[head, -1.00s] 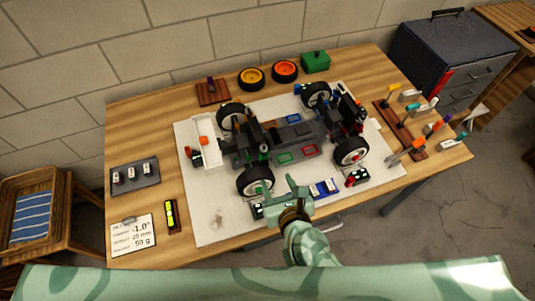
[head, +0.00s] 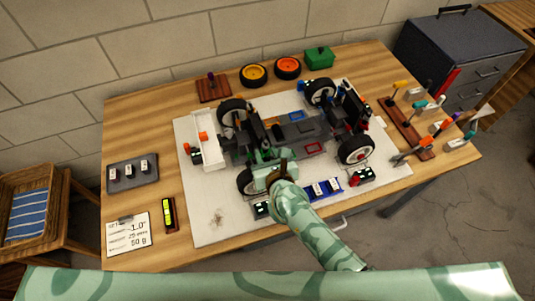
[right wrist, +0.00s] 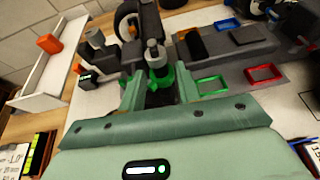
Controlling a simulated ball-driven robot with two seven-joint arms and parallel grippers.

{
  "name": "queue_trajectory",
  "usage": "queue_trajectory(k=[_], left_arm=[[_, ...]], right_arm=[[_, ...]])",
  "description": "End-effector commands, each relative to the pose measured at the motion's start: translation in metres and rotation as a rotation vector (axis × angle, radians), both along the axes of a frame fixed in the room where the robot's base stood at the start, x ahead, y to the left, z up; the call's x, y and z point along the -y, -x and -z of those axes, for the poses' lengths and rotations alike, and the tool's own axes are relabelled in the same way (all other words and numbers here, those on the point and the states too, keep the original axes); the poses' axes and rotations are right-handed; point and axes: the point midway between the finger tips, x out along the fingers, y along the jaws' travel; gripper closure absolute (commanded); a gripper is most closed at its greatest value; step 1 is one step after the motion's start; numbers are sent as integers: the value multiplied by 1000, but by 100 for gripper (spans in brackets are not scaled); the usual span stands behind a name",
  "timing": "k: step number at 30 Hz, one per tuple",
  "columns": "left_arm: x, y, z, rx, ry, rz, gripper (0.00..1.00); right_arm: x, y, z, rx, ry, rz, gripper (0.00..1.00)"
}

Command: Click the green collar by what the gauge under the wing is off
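The green collar (right wrist: 159,78) sits on an upright damper of the car in the right wrist view. My right gripper (right wrist: 160,94) has its fingers apart on either side of the collar and looks open, with no clear contact. In the head view my right gripper (head: 266,158) is over the car's near left corner and hides the collar. The white wing (head: 208,152) is at the car's left end. A small dark gauge with green digits (right wrist: 88,78) stands by the wing, also in the head view (head: 196,158); its reading is too small to tell. My left gripper is not in view.
The car (head: 300,133) stands on a pale board (head: 215,225). A setup card (head: 128,235) and a yellow level (head: 168,213) lie at the left. A tool rack (head: 410,132) stands at the right.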

Motion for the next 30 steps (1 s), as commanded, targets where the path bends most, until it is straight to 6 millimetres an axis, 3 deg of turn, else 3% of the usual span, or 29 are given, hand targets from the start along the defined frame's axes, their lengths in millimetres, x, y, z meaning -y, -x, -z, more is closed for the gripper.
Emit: queue_trajectory(k=[1,2,7,15,20,29,30], left_arm=[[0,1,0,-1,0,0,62],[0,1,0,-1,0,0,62],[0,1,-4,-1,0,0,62],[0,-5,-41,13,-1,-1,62],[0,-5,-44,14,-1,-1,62],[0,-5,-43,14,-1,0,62],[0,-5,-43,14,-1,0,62]], right_arm=[[1,0,0,-1,1,3,84],[1,-1,0,-1,1,3,92],[3,-1,-1,2,6,-14,92],[10,-6,-6,9,11,-302,95],[10,-6,-2,5,5,-407,95],[10,-5,0,3,1,-417,95],[10,-5,0,3,0,-416,64]])
